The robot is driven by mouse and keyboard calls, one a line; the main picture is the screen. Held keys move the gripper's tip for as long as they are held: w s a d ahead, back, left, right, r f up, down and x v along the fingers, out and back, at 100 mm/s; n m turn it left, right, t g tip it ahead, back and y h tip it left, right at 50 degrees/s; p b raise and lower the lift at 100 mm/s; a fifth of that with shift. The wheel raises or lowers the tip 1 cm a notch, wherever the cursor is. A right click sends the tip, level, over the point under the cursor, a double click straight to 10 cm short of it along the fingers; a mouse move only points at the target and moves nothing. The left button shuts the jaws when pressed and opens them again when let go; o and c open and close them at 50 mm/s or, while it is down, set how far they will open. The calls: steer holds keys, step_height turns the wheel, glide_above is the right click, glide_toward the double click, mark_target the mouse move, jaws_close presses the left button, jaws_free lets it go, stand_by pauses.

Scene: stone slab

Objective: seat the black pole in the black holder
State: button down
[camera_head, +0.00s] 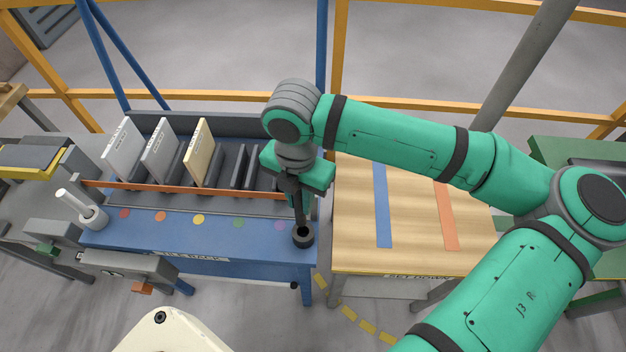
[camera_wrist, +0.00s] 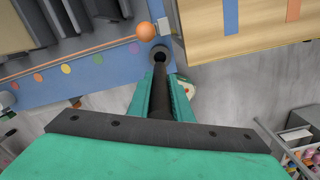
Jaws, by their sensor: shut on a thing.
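My gripper (camera_head: 301,200) is shut on the black pole (camera_head: 298,206), which points down from the fingers. In the wrist view the black pole (camera_wrist: 160,85) runs between the two teal fingers (camera_wrist: 160,103). The black holder (camera_head: 303,241) is a short round cup at the right front corner of the blue bench. In the wrist view the holder (camera_wrist: 167,43) shows at the pole's far end. The pole's lower end overlaps the holder's mouth in both views. I cannot tell whether it is inside or just above it.
A white pole (camera_head: 76,205) stands tilted in a pale holder (camera_head: 96,219) at the bench's left. Panels (camera_head: 158,150) stand in the rack behind an orange rail (camera_head: 170,189). A wooden table (camera_head: 410,205) with blue and orange strips stands close on the right.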

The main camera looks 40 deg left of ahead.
mark_target(303, 222)
steer(key=shift+w, duration=0.15)
stand_by(0.3)
steer(key=shift+w+f, duration=0.15)
steer(key=shift+f, duration=2.75)
steer(key=shift+f, duration=3.05)
steer(key=c, duration=1.5)
jaws_free()
steer(key=shift+c, duration=0.2)
step_height(303, 222, up, 11)
steer(key=shift+f, duration=0.1)
